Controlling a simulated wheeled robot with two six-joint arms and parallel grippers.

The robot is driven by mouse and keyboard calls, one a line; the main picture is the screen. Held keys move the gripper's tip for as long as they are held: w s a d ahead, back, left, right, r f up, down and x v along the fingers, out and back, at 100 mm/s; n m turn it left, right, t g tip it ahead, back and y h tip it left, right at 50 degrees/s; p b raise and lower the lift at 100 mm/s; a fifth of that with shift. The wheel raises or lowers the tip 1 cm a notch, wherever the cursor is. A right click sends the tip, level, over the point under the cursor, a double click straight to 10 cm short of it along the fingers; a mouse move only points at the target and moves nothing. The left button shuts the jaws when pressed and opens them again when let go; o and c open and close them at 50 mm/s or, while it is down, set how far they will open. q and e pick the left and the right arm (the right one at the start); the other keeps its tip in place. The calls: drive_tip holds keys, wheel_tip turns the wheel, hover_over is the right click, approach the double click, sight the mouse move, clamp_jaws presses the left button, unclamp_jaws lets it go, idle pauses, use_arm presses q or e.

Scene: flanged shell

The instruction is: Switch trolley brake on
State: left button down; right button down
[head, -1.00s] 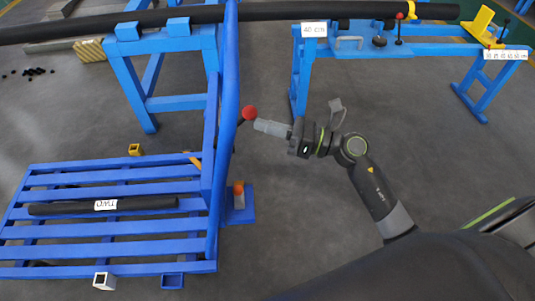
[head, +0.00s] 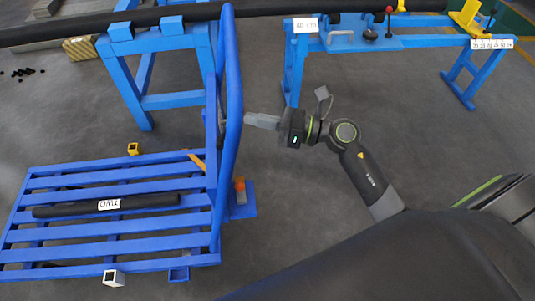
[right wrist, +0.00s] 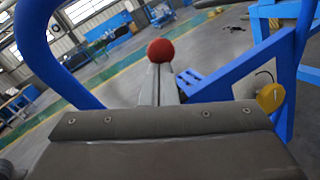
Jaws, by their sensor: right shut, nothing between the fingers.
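The blue trolley has a slatted bed and a tall curved handle (head: 232,100) on its right side. A lever's red ball knob (right wrist: 160,50) shows in the right wrist view, just beyond my shut fingertips; I cannot tell whether they touch it. The knob is hidden in the head view, where the handle covers that spot. My right gripper (head: 255,120) is shut and empty, its tips at the handle's right edge. My left gripper is not in view.
A black tube (head: 150,200) with a white label lies on the trolley bed. A long dark pipe (head: 165,16) rests on blue stands at the back. A blue plate with an orange-topped piece (head: 240,185) is by the handle.

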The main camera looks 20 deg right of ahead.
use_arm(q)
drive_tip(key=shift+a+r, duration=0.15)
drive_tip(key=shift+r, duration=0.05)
use_arm(e)
drive_tip(key=shift+a+r, duration=0.25)
drive_tip(key=shift+r, duration=0.2)
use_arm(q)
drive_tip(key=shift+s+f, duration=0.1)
use_arm(e)
drive_tip(key=shift+f, duration=0.1)
